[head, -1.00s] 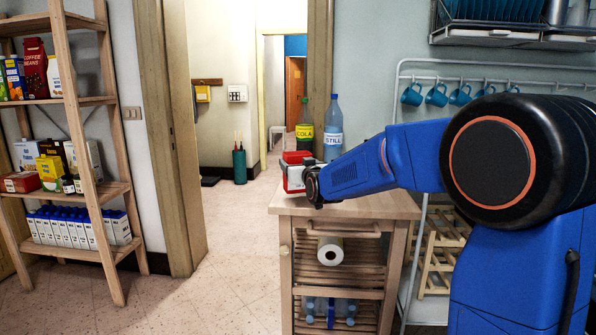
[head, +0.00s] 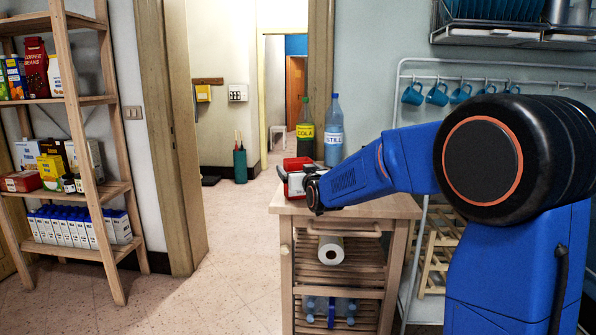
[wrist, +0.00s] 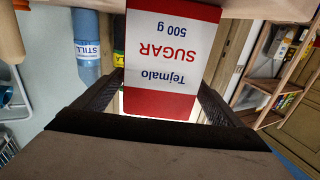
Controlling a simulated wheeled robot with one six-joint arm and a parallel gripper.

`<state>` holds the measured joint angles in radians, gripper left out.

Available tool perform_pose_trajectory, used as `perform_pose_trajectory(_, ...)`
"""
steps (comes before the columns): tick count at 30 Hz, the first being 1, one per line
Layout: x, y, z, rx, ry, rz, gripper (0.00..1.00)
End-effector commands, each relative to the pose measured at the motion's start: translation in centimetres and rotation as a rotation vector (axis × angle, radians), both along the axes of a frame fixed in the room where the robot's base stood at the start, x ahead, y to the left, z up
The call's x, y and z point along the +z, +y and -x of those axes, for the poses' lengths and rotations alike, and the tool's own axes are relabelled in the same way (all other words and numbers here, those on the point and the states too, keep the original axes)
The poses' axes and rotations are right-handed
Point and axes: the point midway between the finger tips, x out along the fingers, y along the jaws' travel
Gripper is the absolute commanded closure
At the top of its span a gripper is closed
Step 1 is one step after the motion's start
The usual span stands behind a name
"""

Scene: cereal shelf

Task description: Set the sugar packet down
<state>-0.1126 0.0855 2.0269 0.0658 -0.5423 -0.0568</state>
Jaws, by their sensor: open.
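The sugar packet (wrist: 172,55) is white with red bands, and its label reads upside down in the wrist view. It appears upright, with its base at the wooden trolley top (wrist: 230,8). In the head view the packet (head: 295,186) is at the left end of the trolley top (head: 370,207), partly hidden by my gripper (head: 304,186). In the wrist view my gripper (wrist: 160,100) is open, with one dark finger on each side of the packet. Whether a finger still touches it is hard to tell.
A cola bottle (head: 305,133) and a still water bottle (head: 333,135) stand behind on the trolley. A stocked wooden shelf (head: 84,150) stands at the left. Blue mugs (head: 437,94) hang from a rack at the right. The floor between shelf and trolley is clear.

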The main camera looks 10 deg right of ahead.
Motion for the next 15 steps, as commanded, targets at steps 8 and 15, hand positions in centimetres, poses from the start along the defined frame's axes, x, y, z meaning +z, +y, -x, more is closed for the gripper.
perform_pose_trajectory(8,0.2,-0.3,3.3,0.000,-0.001,0.000,0.10)
perform_pose_trajectory(15,0.1,-0.6,7.6,0.000,-0.001,0.000,0.10)
